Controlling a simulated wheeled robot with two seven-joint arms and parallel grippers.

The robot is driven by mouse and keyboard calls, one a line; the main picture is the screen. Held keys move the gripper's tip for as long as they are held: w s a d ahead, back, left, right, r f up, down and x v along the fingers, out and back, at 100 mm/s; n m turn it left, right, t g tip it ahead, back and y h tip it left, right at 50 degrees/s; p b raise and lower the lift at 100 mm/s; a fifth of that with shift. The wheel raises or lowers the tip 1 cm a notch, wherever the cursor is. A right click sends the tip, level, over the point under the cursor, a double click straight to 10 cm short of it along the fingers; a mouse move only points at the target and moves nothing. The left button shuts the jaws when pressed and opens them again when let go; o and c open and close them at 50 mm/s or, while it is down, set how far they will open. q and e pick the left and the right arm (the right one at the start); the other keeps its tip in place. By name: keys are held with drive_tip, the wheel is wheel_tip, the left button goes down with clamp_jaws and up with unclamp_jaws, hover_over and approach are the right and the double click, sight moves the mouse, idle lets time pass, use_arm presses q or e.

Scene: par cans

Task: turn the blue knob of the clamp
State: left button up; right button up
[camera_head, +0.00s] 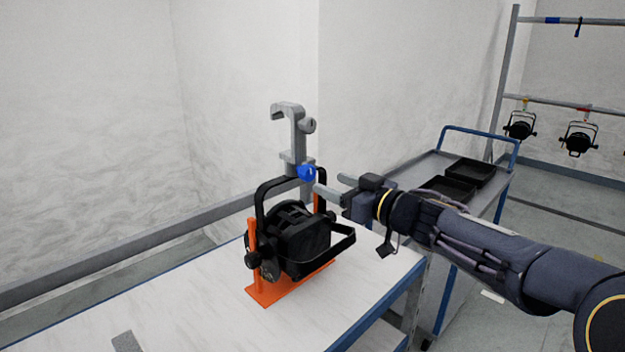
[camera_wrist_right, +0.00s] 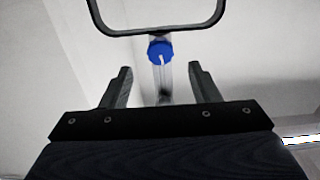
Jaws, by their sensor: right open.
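The blue knob (camera_head: 307,173) sits on the lower part of the grey hook clamp (camera_head: 297,135). The clamp stands upright on top of the black par can's yoke. The black par can (camera_head: 298,238) rests in an orange stand (camera_head: 262,292) on the table. My right gripper (camera_head: 330,187) is open and empty, just right of the knob, with its fingers pointing at it. In the right wrist view the blue knob (camera_wrist_right: 160,51) lies ahead of and between the two open fingers (camera_wrist_right: 159,80), apart from both. My left gripper is out of view.
The white table (camera_head: 190,300) has a blue edge and a small grey piece (camera_head: 126,341) at its front. A grey cart (camera_head: 478,192) with black trays (camera_head: 470,171) stands behind my right arm. More par cans (camera_head: 578,138) hang from a rack at the far right.

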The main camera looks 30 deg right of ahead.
sight(311, 175)
drive_tip(key=x, duration=0.7)
drive_tip(key=c, duration=1)
drive_tip(key=shift+n, duration=0.4)
